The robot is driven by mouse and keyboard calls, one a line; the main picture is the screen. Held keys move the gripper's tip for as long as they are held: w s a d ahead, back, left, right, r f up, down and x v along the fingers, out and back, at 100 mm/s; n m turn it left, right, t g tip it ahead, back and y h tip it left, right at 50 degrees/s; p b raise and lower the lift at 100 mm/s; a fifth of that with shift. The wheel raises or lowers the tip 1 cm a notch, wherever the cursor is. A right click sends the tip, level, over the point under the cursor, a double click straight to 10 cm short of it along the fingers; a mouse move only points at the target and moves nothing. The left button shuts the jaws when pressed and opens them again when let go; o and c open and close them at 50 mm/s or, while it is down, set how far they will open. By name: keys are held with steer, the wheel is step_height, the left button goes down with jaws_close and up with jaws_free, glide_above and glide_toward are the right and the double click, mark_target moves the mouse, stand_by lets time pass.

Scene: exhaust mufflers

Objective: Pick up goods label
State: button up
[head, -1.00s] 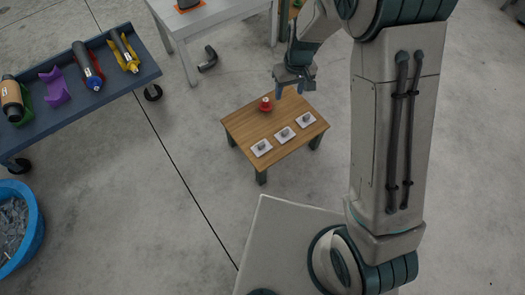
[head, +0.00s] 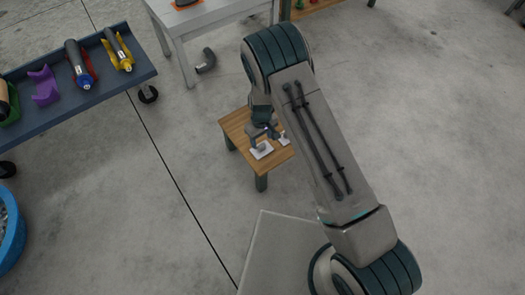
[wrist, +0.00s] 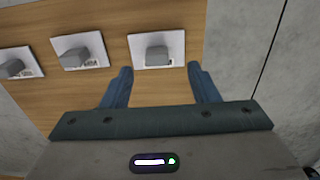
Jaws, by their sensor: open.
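Several white goods labels lie in a row on a small wooden table, each with a grey block on top. In the wrist view one label (wrist: 170,39) is ahead of my gripper (wrist: 160,75), centred between the two blue fingers. A second label (wrist: 96,57) and a third label (wrist: 34,68) lie to its left. My gripper is open with nothing between its fingers. In the head view my gripper (head: 267,132) is over the table, close to the front-left label (head: 261,150). Another label (head: 284,139) shows beside it; my arm hides the rest.
The wooden table (head: 232,123) has a clear strip at its left. A dark blue cart (head: 105,84) with tools stands at the left, above a blue bin (head: 12,240). A white table (head: 205,17) stands behind. A dark pipe (head: 206,61) lies on the floor.

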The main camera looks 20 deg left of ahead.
mark_target(262, 145)
steer(key=f+b, duration=0.1)
steer(key=f, duration=0.1)
steer(key=f+b, duration=0.1)
steer(key=f, duration=0.1)
steer(key=f+b, duration=0.1)
steer(key=f, duration=0.1)
steer(key=shift+w+f, duration=0.3)
steer(key=shift+r, duration=0.1)
steer(key=c, duration=1)
